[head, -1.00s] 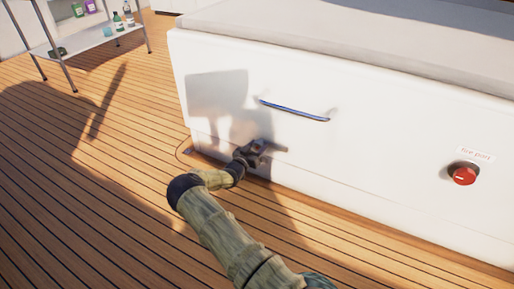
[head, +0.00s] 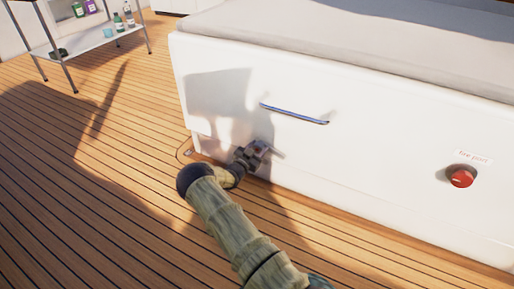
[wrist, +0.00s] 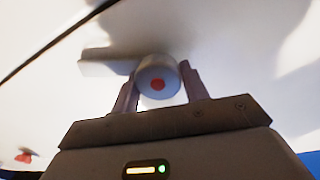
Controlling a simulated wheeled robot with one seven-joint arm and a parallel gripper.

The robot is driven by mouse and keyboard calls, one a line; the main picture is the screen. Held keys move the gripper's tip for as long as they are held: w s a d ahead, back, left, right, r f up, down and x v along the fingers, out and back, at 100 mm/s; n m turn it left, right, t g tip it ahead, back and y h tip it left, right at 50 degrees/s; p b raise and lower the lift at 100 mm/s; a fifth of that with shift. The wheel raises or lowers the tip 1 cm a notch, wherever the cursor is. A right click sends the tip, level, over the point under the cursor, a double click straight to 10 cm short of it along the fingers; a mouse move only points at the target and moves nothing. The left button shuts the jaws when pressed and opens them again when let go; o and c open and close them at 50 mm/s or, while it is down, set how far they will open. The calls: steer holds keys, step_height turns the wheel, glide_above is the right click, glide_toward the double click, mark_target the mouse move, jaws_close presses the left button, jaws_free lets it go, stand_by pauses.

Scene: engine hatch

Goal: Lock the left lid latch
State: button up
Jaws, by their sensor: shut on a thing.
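The latch is a grey round hub with a red dot (wrist: 157,84), low on the white front panel. Its flat lever sticks out to the left in the wrist view (wrist: 103,68) and to the right, sloping slightly down, in the head view (head: 278,154). My gripper (head: 259,149) is at the latch, and its two fingers (wrist: 159,90) are shut on the hub, one on each side. In the head view my gripper hides most of the hub.
A blue handle bar (head: 295,113) is on the panel above the latch. A red knob (head: 461,176) under a "fire port" label is at the right. A wheeled shelf (head: 98,38) with bottles stands at the back left. The wooden floor (head: 90,200) at the left is clear.

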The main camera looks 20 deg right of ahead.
steer(key=m, duration=0.1)
steer(key=m+p, duration=0.1)
steer(key=m, duration=0.1)
steer(key=shift+s+d+m, duration=0.15)
steer(key=shift+m, duration=0.15)
steer(key=m+p, duration=0.2)
steer(key=m, duration=0.1)
steer(key=shift+y, duration=0.4)
steer(key=m+p, duration=0.1)
steer(key=m, duration=0.2)
steer(key=shift+s+m+p, duration=0.1)
steer(key=shift+m+p, duration=0.2)
steer(key=shift+m, duration=0.1)
steer(key=shift+f+m+y+p, duration=0.15)
steer(key=shift+m+p, duration=0.15)
steer(key=shift+m, duration=0.4)
steer(key=shift+f+m+y+p, duration=0.15)
steer(key=shift+m+p, duration=0.1)
steer(key=shift+m, duration=0.45)
steer(key=o, duration=1)
steer(key=shift+r, duration=0.1)
steer(key=shift+c, duration=0.2)
steer(key=shift+r+t, duration=0.1)
steer(key=shift+t, duration=0.2)
